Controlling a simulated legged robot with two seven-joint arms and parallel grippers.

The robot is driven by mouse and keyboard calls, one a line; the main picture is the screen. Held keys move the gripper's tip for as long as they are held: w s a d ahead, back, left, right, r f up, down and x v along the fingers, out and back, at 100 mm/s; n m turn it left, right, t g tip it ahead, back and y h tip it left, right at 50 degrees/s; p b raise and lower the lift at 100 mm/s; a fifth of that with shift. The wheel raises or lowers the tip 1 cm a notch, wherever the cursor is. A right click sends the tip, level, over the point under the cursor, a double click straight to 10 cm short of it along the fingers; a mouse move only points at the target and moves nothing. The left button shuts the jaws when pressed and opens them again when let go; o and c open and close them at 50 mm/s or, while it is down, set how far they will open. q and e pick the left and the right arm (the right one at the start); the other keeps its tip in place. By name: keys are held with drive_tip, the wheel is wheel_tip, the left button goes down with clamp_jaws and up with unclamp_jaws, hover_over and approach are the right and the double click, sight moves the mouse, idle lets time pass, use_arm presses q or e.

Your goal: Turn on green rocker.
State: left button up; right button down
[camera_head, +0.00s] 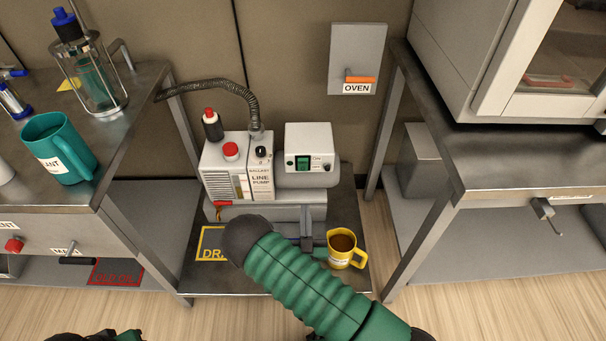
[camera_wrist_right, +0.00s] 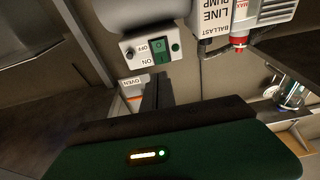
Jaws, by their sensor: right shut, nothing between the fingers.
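The green rocker (camera_head: 302,163) is on the front face of a small white switch box (camera_head: 308,135) marked ON and OFF, at the right end of the pump. In the right wrist view the rocker (camera_wrist_right: 160,54) and its labels appear upside down. My right gripper (camera_head: 313,212) is below the box in the head view, partly hidden by my green forearm. Its fingers (camera_wrist_right: 157,76) are together and empty, pointing toward the rocker. They look apart from it, but the gap is hard to judge.
The white line pump (camera_head: 224,160) with a red cap and hose (camera_head: 215,86) stands left of the box. A yellow mug (camera_head: 351,258) with brown liquid stands close right of my gripper. An oven switch (camera_head: 358,60) is on the wall. Benches flank both sides.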

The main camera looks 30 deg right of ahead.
drive_tip(key=b, duration=0.4)
approach(304, 162)
drive_tip(key=w+d, duration=0.2)
drive_tip(key=w, duration=0.1)
drive_tip(key=w+d, duration=0.1)
drive_tip(key=w, duration=0.1)
drive_tip(key=shift+d+f, duration=0.1)
drive_tip(key=shift+f, duration=0.1)
drive_tip(key=shift+w+d+r+b, duration=0.25)
drive_tip(key=shift+w+b, duration=0.05)
drive_tip(key=shift+w, duration=0.15)
drive_tip(key=shift+r, duration=0.1)
drive_tip(key=r+g+p, duration=0.1)
drive_tip(key=p, duration=0.2)
drive_tip(key=r+y+p, duration=0.1)
drive_tip(key=r+p, duration=0.1)
drive_tip(key=p, duration=0.2)
drive_tip(key=shift+w+d+g, duration=0.25)
drive_tip(key=shift+w+g, duration=0.1)
drive_tip(key=shift+g, duration=0.05)
drive_tip(key=shift+f+b, duration=0.55)
drive_tip(key=shift+f, duration=0.3)
drive_tip(key=shift+r, duration=0.1)
